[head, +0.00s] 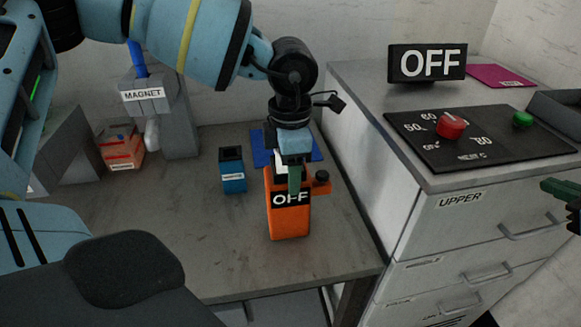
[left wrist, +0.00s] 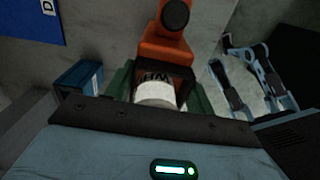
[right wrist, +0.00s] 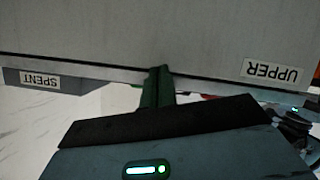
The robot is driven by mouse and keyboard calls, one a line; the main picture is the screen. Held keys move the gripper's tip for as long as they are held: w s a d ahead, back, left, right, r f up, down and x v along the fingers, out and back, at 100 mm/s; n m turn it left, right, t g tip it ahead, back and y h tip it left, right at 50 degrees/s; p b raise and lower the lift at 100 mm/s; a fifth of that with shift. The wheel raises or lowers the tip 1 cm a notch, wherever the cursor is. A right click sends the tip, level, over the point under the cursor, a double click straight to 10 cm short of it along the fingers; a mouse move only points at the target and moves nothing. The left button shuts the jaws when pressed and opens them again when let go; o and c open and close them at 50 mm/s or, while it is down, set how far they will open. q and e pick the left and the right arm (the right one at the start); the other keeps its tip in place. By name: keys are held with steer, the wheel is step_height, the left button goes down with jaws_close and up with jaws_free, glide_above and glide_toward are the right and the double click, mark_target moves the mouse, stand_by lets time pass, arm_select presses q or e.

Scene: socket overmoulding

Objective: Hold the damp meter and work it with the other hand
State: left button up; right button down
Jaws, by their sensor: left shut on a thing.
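The damp meter (head: 289,222) is an orange block with a dark display reading OFF and a dark round knob (head: 321,177) on an arm at its right. My left gripper (head: 294,178) is shut on its upper part from above. In the left wrist view the orange body (left wrist: 165,48) shows between the green fingers, with a pale part near the palm. I cannot tell whether its base touches the bench. My right gripper (head: 562,190) is at the right edge, in front of the drawer cabinet and away from the meter. Its green fingers (right wrist: 158,85) are together, with nothing visible between them.
A blue mat (head: 315,150) lies behind the meter and a blue box (head: 233,172) stands left. The cabinet (head: 423,228) on the right carries a black panel (head: 475,150) with red and green knobs and an OFF sign (head: 428,62). A MAGNET stand (head: 172,105) is back left.

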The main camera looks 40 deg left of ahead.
steer(key=a+r+n, duration=0.1)
steer(key=a+r, duration=0.2)
steer(key=s+a+r+n+g, duration=0.1)
steer(key=a+r, duration=0.2)
steer(key=a+r+n+g, duration=0.1)
steer(key=a+r, duration=0.2)
steer(key=a, duration=0.1)
steer(key=shift+s+r+y, duration=0.1)
steer(key=shift+s+y, duration=0.2)
steer(key=shift+y, duration=0.1)
steer(key=s+a+n, duration=0.1)
steer(key=s+a, duration=0.1)
steer(key=a, duration=0.2)
steer(key=s+a+g, duration=0.1)
steer(key=a, duration=0.3)
steer(key=s+a+n, duration=0.1)
steer(key=s+a, duration=0.1)
steer(key=a, duration=0.3)
steer(key=shift+s+f+n+g+h, duration=0.3)
steer(key=shift+g, duration=0.1)
steer(key=s+a+f+n+g+h, duration=0.1)
steer(key=s+a+f+n, duration=0.1)
steer(key=s+a, duration=0.7)
steer(key=a, duration=0.3)
steer(key=shift+s+a+f+h, duration=0.3)
steer(key=shift+s+a, duration=0.05)
steer(key=shift+a, duration=0.05)
steer(key=shift+f, duration=0.1)
